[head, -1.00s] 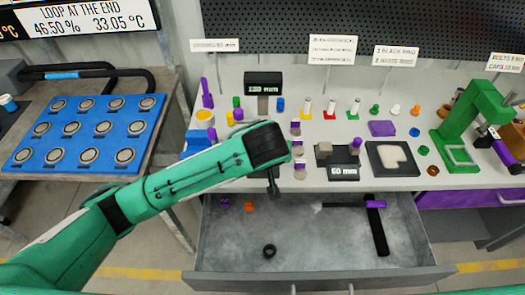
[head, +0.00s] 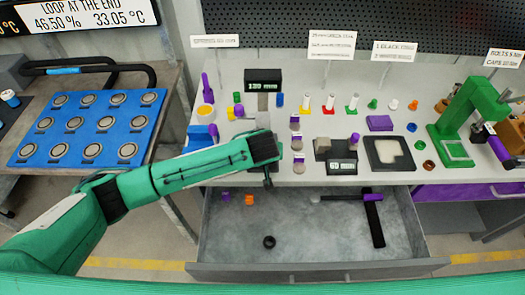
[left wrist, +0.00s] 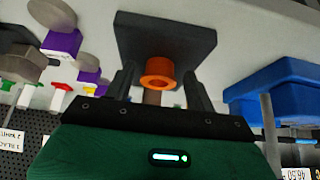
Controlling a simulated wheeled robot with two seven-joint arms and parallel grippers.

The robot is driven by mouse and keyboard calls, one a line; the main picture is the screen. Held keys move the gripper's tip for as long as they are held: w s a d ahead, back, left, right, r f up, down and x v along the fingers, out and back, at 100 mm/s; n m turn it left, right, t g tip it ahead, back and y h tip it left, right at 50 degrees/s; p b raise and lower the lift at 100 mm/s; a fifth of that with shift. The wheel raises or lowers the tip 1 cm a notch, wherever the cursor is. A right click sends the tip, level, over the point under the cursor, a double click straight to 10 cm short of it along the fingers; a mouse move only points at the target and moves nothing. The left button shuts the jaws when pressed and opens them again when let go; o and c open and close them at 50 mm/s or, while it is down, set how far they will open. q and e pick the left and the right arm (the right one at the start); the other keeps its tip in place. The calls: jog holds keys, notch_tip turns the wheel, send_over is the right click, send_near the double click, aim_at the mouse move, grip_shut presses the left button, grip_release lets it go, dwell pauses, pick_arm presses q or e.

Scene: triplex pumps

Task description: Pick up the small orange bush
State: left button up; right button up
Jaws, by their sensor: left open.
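The small orange bush (left wrist: 160,72) shows in the left wrist view as a short flanged ring with a hole, in front of a dark square block (left wrist: 165,38). My left gripper (left wrist: 161,82) is open, with one dark finger on each side of the bush. I cannot tell whether the fingers touch it. In the head view my left gripper (head: 267,178) points down near the table's front edge, and my arm hides this bush. My right gripper is not in view.
Purple pieces with grey discs (head: 297,143) stand right of the gripper. A blue bin (left wrist: 275,85) is close on the other side in the wrist view. Below is an open drawer (head: 320,235) with another orange piece (head: 249,199) and a black ring (head: 269,242).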

pick_arm(q)
jog(key=c, duration=1.2)
jog(key=shift+o, duration=0.2)
